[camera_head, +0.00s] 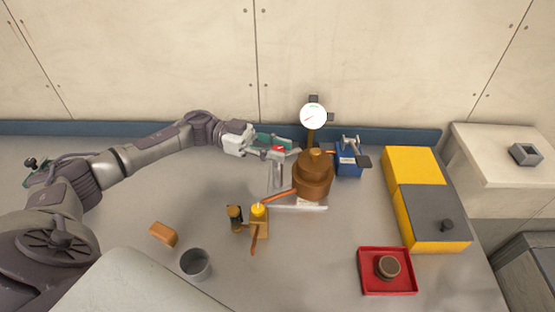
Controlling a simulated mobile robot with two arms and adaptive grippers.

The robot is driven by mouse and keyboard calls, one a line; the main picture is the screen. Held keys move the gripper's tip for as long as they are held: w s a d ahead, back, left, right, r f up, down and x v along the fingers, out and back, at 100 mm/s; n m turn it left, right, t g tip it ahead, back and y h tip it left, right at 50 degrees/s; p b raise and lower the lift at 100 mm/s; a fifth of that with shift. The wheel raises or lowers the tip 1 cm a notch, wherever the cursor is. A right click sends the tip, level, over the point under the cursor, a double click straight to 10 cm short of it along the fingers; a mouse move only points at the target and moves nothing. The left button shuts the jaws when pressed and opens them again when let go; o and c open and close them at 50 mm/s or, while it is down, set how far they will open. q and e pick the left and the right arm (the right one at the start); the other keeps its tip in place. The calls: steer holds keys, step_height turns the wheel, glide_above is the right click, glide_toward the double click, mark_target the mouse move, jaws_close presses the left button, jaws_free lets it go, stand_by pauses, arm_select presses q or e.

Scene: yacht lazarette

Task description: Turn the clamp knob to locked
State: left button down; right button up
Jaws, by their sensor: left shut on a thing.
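My left gripper (274,143) reaches in from the left at the back of the bench. It is shut on a small red knob (278,149) at the top of a grey clamp stand (275,176). The fingers partly cover the knob, and I cannot read its lock position. The stand is just left of a brown stepped wooden or bronze body (313,178). My right gripper is not in view.
A dial gauge (313,116) and a blue device (348,164) stand behind and right. A brass valve piece (258,215) with an orange lever is in front. A grey cup (195,264), tan block (163,234), red tray (362,287) and yellow box (412,163) surround the bench's clear patches.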

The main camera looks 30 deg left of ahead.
mark_target(278, 149)
arm_select(q)
steer(key=m+g+b, duration=0.2)
steer(key=g, duration=0.1)
steer(key=shift+f, duration=0.2)
steer(key=shift+r+m+g+b, duration=0.15)
steer(key=shift+m+g+b, duration=0.9)
steer(key=shift+g, duration=0.55)
steer(key=c, duration=0.9)
jaws_free()
steer(key=shift+o, duration=0.2)
step_height(278, 149, up, 10)
steer(key=shift+r, duration=0.1)
